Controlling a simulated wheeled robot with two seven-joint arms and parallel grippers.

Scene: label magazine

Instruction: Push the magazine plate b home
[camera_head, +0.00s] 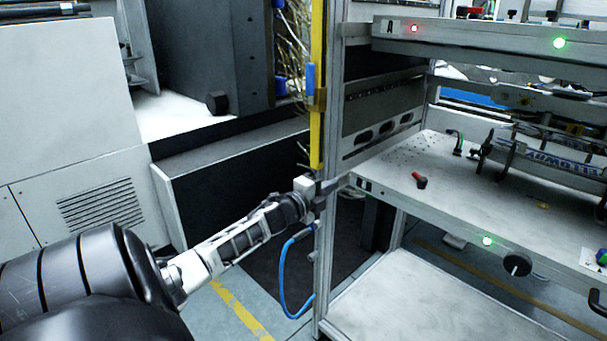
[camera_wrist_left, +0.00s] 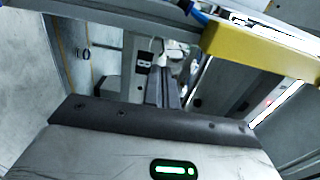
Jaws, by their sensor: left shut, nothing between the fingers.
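Magazine plate b (camera_head: 455,196) is the lower grey plate in the rack, with small tools on top. A dark label marks the left end of its front edge, and a green light glows farther right along that edge. A label that looks like a B also shows in the left wrist view (camera_wrist_left: 146,66). My left gripper (camera_head: 343,184) is shut and empty, its tips close to the plate's front left corner. I cannot tell whether they touch it. In the left wrist view the fingers (camera_wrist_left: 168,90) point toward the label. My right gripper is in no view.
An upper plate marked A (camera_head: 470,45) shows a red and a green light. The rack's post (camera_head: 325,250) and a yellow upright bar (camera_head: 317,90) stand close to my left gripper. A blue cable (camera_head: 283,285) hangs below it. A grey cabinet (camera_head: 80,150) stands at the left.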

